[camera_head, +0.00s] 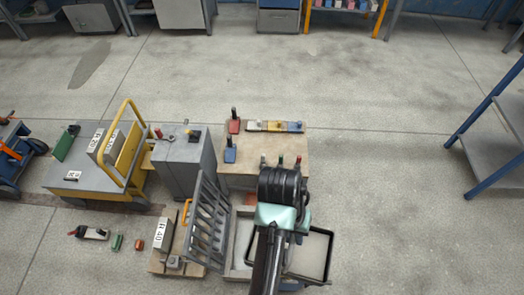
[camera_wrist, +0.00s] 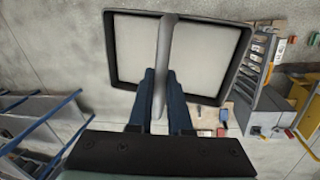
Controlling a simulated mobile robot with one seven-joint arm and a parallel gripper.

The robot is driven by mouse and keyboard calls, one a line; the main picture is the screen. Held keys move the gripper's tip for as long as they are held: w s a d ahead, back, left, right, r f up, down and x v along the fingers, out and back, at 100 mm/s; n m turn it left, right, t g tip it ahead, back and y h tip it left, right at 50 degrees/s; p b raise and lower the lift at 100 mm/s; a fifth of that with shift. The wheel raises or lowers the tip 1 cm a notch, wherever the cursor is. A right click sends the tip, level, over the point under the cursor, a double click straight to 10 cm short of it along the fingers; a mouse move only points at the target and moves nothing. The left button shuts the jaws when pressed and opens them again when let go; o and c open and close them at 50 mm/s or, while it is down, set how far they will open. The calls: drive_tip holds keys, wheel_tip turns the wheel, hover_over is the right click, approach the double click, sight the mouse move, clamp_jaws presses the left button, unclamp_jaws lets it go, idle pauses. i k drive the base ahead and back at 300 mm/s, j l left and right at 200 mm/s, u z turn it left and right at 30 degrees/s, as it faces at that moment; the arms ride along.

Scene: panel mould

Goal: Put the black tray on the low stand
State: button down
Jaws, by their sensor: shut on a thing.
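The black tray (camera_wrist: 109,48) fills the top of the wrist view, with a dark raised rim, a pale grey inside and a grey bar across its middle. My gripper (camera_wrist: 160,78) has its two blue fingers closed on that bar. In the head view the tray (camera_head: 330,258) shows at the lower right of my arm, which hides much of it. A low stand with a tan top (camera_head: 262,142) is just beyond my wrist. I cannot tell for sure that it is the task's stand, and my wrist covers its near right part.
Red and blue tools (camera_head: 230,153) and a coloured strip (camera_head: 275,126) lie on the tan top. A grey slatted rack (camera_head: 207,225) stands close left of my arm. A grey cabinet (camera_head: 183,165) and yellow trolley (camera_head: 90,178) are farther left. The floor to the right is clear.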

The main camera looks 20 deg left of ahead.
sight(278, 150)
drive_tip(key=l+u, duration=0.25)
drive_tip(key=l, duration=0.65)
drive_tip(key=l+u, duration=0.3)
drive_tip(key=l, duration=0.6)
drive_tip(key=i+l+u, duration=0.15)
drive_tip(key=l, duration=0.15)
drive_tip(key=i+l+u, duration=0.1)
drive_tip(key=l, duration=0.2)
drive_tip(key=i+l+u, duration=0.15)
drive_tip(key=l, duration=0.2)
drive_tip(key=i+l+u, duration=0.1)
drive_tip(key=l, duration=0.25)
drive_tip(key=i+l+u, duration=0.15)
drive_tip(key=l, duration=0.2)
drive_tip(key=i+l+u, duration=0.25)
drive_tip(key=i+l, duration=0.2)
drive_tip(key=i+l+u, duration=0.25)
drive_tip(key=i+l, duration=0.2)
drive_tip(key=l, duration=0.1)
